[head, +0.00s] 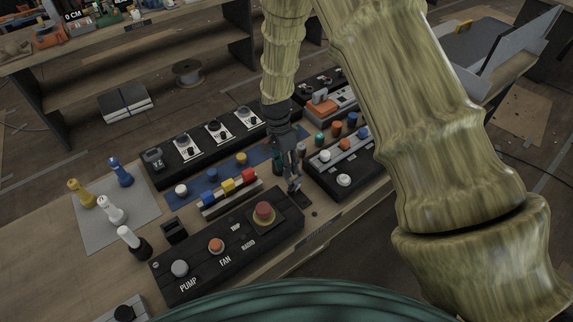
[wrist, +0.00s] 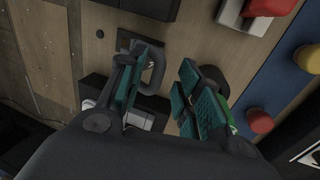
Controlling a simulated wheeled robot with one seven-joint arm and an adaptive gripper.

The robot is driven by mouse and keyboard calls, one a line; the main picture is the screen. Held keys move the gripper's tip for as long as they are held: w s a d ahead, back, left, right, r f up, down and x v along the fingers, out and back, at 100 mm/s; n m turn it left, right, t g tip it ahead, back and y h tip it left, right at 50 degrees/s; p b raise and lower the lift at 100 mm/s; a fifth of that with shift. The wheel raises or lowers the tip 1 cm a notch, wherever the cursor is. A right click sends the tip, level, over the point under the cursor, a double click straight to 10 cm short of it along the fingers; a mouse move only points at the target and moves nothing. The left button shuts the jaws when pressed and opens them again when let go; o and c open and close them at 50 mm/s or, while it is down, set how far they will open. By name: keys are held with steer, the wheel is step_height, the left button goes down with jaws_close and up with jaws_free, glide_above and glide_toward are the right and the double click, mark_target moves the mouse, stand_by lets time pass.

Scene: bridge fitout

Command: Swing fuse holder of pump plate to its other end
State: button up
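A dark grey looped handle (wrist: 155,68), which looks like the fuse holder, stands on a small dark plate (wrist: 124,42) in the wrist view. I cannot read any label on that plate. My gripper (wrist: 160,96) is open, with teal pads on its fingers; the handle lies beside the left finger and slightly beyond it, and contact cannot be told. In the head view my gripper (head: 294,186) points down at the right end of the black panel (head: 222,262) lettered PUMP, FAN and RADIO. The handle is hard to make out there.
A red mushroom button (head: 264,212) stands close by. A switch box (head: 345,168) is to the right. Several coloured pegs stand on a grey mat (head: 92,236) at the left.

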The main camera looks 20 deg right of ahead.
steer(key=shift+s+r, duration=0.1)
steer(key=shift+c, duration=0.2)
steer(key=shift+s, duration=0.1)
steer(key=c, duration=0.3)
jaws_close()
